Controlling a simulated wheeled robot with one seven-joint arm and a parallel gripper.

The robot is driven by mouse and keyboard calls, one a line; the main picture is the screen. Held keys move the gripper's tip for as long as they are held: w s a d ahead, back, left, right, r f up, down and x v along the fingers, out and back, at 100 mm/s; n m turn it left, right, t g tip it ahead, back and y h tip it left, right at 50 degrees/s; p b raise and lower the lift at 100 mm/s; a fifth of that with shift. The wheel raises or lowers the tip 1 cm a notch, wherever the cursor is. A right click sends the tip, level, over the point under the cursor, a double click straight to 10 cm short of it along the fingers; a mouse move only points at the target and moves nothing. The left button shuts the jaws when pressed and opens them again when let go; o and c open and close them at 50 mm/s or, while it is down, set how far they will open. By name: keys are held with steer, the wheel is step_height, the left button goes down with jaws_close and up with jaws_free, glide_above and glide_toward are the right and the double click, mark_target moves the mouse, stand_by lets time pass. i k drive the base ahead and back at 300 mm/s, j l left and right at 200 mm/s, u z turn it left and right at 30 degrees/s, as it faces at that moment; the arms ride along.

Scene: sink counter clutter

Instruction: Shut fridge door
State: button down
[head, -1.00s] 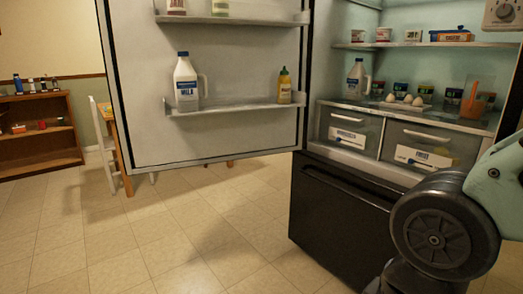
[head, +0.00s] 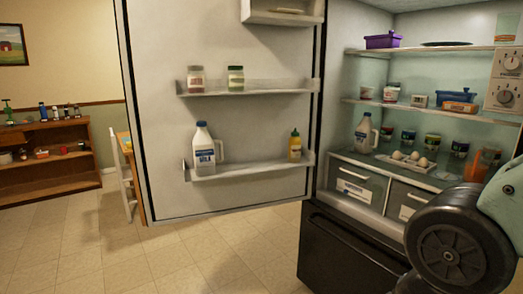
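The fridge door (head: 240,135) stands wide open on the left of the fridge, with its inner side facing me. Its shelves hold a milk jug (head: 204,150), a yellow bottle (head: 295,146) and two jars (head: 236,77). The fridge interior (head: 360,70) is exposed on the right, with stocked shelves and two drawers. The dark lower freezer drawer (head: 345,250) is shut. Part of my arm shows at the lower right. My gripper is out of view. The door's outer side is hidden.
The tiled floor (head: 190,258) in front of and below the door is clear. A chair (head: 127,180) and table stand behind the door's left edge. A wooden shelf unit (head: 45,165) with small items stands at the far left wall.

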mark_target(279, 54)
steer(key=u, duration=1.4)
steer(key=i+j+u, duration=0.1)
steer(key=i+u, duration=0.2)
steer(key=i, duration=0.45)
steer(key=i+u, duration=0.3)
steer(key=i, duration=0.45)
steer(key=i+j+u, duration=0.15)
steer(key=i, duration=1.7)
steer(key=i+l+z, duration=0.2)
steer(key=i+z, duration=0.65)
steer(key=z, duration=0.15)
steer(key=i+j+z, duration=0.1)
steer(key=i+z, duration=0.55)
steer(key=z, duration=0.25)
steer(key=i+z, duration=0.2)
steer(key=z, duration=0.15)
steer(key=i+j+z, duration=0.1)
steer(key=z, duration=0.3)
steer(key=i+j+z, duration=0.15)
steer(key=z, duration=1.6)
